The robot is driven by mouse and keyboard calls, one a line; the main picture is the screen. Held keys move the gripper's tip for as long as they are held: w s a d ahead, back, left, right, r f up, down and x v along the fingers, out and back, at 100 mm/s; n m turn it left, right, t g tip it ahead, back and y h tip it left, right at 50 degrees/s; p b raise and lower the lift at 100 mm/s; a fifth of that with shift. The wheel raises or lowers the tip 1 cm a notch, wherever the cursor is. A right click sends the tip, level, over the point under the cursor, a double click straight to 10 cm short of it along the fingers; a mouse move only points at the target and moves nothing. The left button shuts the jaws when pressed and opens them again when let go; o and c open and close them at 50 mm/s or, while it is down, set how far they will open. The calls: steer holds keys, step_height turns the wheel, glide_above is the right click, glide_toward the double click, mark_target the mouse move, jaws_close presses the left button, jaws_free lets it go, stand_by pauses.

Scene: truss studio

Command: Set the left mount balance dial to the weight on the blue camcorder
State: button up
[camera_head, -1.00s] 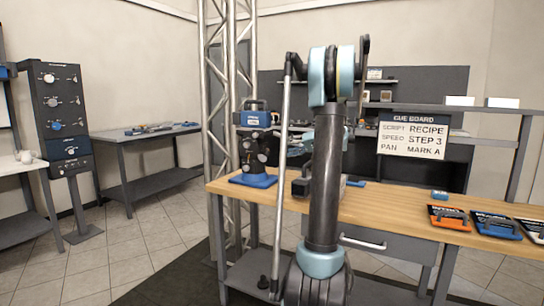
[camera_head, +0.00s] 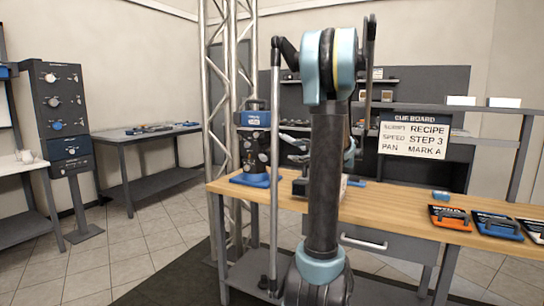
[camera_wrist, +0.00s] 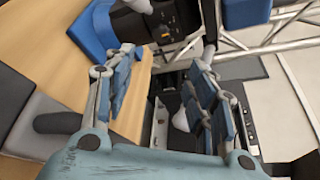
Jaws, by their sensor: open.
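A blue camcorder (camera_head: 253,118) sits on top of a dark mount (camera_head: 250,156) with several round knobs and a blue base (camera_head: 250,180), at the left end of the wooden bench. The camcorder's pale label is too small to read. The dial settings cannot be read. In the wrist view, the blue base (camera_wrist: 92,32) and dark mount (camera_wrist: 150,28) are at the top, beyond the fingertips.
A cue board (camera_head: 413,136) stands behind. A truss (camera_head: 218,120) rises beside the mount. A dark knob panel (camera_head: 60,105) and a grey table (camera_head: 145,137) stand left.

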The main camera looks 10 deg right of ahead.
mark_target(270, 152)
steer(key=x, duration=1.6)
steer(key=shift+w+a+f, duration=0.1)
steer(key=shift+w+a, duration=0.15)
steer(key=shift+w, duration=0.05)
steer(key=c, duration=1.1)
